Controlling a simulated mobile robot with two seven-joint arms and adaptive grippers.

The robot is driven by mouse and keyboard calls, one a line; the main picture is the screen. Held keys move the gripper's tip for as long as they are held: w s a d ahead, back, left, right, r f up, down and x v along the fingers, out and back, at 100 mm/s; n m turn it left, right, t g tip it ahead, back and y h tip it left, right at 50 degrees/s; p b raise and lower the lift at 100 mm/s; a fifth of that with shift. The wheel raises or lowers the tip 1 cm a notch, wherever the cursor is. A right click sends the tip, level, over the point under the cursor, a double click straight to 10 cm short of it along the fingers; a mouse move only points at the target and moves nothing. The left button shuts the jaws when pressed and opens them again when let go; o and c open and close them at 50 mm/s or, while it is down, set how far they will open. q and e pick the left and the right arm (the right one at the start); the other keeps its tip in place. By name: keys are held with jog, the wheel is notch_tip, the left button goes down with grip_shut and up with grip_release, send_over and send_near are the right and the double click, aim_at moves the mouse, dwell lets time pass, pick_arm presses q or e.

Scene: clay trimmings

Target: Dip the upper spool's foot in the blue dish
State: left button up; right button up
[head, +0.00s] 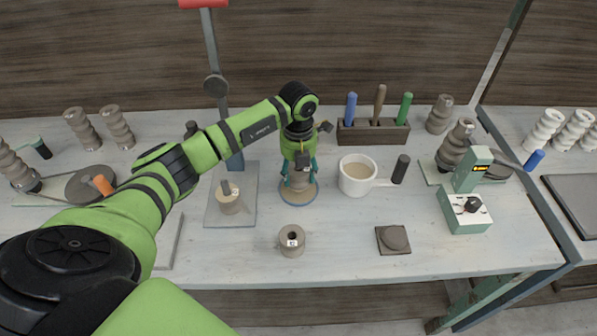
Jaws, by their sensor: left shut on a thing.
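My left gripper (299,176) points down in the middle of the table and is shut on a grey-brown spool (298,186). The fingers and wrist hide most of this spool. Directly beneath it is the blue dish (299,205), a shallow round dish with a blue rim. The spool overlaps the dish's middle in the head view; I cannot tell whether its foot touches what is inside. Another short grey spool (291,242) with a dark hole and a small white label stands upright nearer the front edge. My right gripper is out of view.
A board (216,216) with a beige piece is left. A green scale (467,211) and a dark square tile (393,240) are right.

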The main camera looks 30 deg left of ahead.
pick_arm(q)
jog(key=shift+r+p, duration=1.25)
jog(key=shift+r, duration=0.8)
